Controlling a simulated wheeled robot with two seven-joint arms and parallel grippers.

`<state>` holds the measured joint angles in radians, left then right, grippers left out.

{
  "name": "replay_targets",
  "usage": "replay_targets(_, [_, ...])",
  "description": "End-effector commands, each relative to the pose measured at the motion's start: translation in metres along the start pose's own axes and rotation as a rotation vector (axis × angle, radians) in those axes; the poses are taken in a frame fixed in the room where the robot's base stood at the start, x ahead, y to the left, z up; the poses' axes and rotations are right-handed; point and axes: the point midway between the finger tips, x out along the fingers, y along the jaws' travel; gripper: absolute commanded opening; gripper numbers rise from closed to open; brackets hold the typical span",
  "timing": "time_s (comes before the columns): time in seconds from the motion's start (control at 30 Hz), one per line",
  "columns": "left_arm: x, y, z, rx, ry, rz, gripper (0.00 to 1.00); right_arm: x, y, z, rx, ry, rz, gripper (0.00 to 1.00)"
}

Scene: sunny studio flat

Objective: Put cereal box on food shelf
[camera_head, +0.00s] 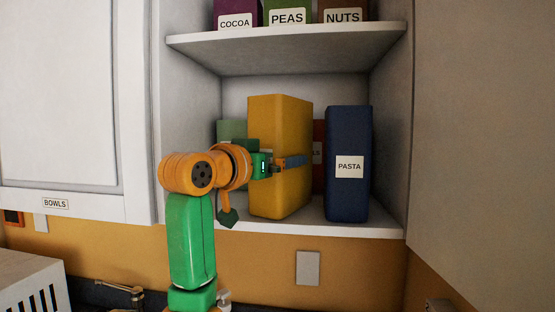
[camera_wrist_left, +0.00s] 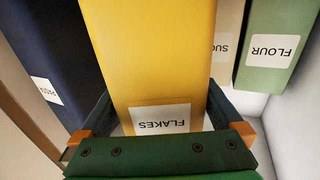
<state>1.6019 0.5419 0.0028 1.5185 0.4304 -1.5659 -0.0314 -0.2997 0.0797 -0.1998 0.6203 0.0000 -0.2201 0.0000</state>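The cereal box (camera_head: 273,125) is a tall yellow box, upright in the lower bay of the shelf. Its FLAKES label shows in the left wrist view (camera_wrist_left: 160,117). My left gripper (camera_head: 275,164) reaches in from the front, with one dark finger along each side of the box. The fingers look shut on it. The box's foot is at the height of the lower shelf board (camera_head: 310,226); I cannot tell whether it touches the board. My right gripper is not in view.
A blue PASTA box (camera_head: 349,135) stands close on the right. A green FLOUR box (camera_wrist_left: 275,45) and a pale box (camera_wrist_left: 228,35) stand behind on the other side. An upper board (camera_head: 290,52) holds COCOA, PEAS and NUTS. Cabinet panels flank the bay.

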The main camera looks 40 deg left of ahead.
Motion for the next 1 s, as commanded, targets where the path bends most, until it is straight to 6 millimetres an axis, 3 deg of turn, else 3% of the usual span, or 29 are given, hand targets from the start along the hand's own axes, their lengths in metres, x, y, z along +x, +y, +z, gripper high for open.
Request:
replay_targets(0.27, [-0.003,0.0,-0.001,0.0,0.002,0.0,1.0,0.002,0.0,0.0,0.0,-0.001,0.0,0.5])
replay_targets(0.7, [-0.091,0.0,0.002,0.0,0.006,-0.001,1.0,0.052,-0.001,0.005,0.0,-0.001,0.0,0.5])
replay_targets(0.83, [-0.11,0.0,0.001,0.001,0.004,0.0,1.0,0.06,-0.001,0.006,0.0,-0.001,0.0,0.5])
replay_targets(1.0, [-0.12,0.0,-0.001,-0.001,0.0,-0.001,1.0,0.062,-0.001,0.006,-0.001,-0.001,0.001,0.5])
